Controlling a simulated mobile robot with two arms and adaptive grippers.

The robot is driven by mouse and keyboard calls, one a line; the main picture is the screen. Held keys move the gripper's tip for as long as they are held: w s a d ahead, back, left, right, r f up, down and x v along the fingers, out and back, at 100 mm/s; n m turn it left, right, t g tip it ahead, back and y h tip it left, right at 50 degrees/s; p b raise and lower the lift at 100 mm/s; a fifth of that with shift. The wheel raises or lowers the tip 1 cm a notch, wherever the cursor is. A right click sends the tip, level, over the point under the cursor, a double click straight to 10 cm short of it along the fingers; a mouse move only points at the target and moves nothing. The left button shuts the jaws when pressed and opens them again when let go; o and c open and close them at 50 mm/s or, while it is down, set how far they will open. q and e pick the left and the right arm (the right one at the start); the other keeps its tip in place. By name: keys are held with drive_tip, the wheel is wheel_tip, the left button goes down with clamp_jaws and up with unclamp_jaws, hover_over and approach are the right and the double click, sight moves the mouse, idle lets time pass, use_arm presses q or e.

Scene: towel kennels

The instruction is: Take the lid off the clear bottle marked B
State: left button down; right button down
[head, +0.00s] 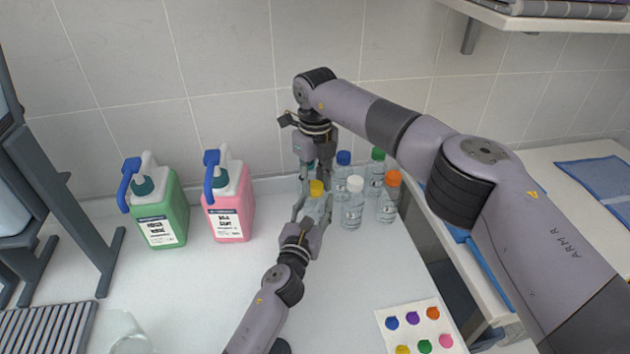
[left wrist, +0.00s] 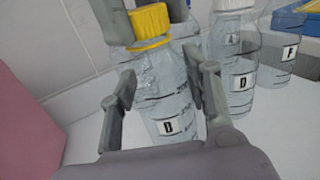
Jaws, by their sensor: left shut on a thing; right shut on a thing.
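A clear bottle (left wrist: 160,90) with a yellow lid (left wrist: 150,24) stands upright on the counter; in the head view its lid (head: 317,187) shows between the two grippers. The letter on its label is small and looks like B or D. My left gripper (head: 313,211) is shut on the bottle's body, one finger on each side in the left wrist view (left wrist: 160,98). My right gripper (head: 316,181) reaches down from above and is shut on the yellow lid. The lid appears to sit on the bottle's neck.
Clear bottles with white (head: 353,208), orange (head: 388,205), blue (head: 343,158) and green (head: 377,155) lids stand close by on the right. Green (head: 165,205) and pink (head: 232,205) jugs stand left. A card with coloured dots (head: 418,328) lies front right. The front counter is mostly clear.

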drive_tip(key=n, duration=0.6)
drive_tip(key=shift+n, duration=0.4)
drive_tip(key=n, duration=1.2)
drive_tip(key=shift+r+n, duration=0.1)
drive_tip(key=shift+n, duration=0.2)
drive_tip(key=n, duration=0.7)
drive_tip(key=shift+w, duration=0.1)
drive_tip(key=shift+r, duration=0.2)
drive_tip(key=shift+r, duration=0.95)
